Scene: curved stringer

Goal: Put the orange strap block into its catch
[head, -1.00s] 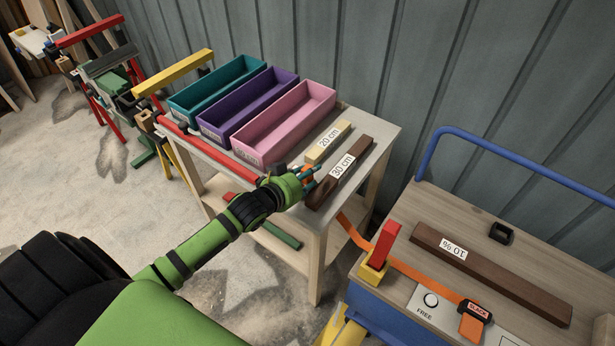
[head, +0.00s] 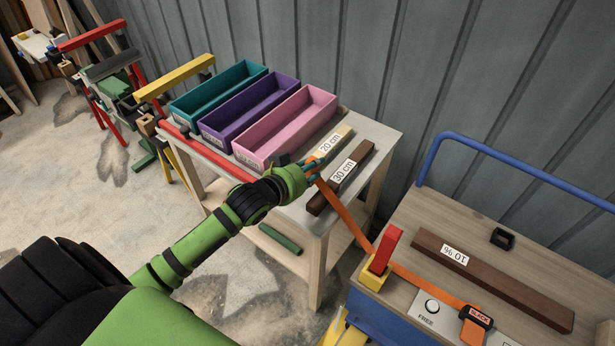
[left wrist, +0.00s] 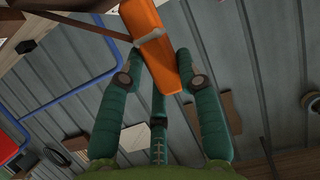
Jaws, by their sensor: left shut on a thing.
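The orange strap block (left wrist: 150,45) is between the teal fingers of my left gripper (left wrist: 160,75) in the left wrist view. In the head view my left gripper (head: 313,170) is shut on it, beside the 20 cm and 30 cm bars, and mostly hides it. An orange strap (head: 345,213) runs from the gripper across the 30 cm bar, down to a red and yellow clamp (head: 382,255) on the cart, then to a buckle marked SLACK (head: 480,316). I cannot tell which part is the catch. My right gripper is not in view.
A brown 30 cm bar (head: 325,194) and a pale 20 cm bar (head: 332,142) lie on the bench by pink (head: 285,125), purple and teal trays. The cart holds a brown bar (head: 500,280) and a black square bracket (head: 503,238). A blue rail (head: 520,170) stands behind.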

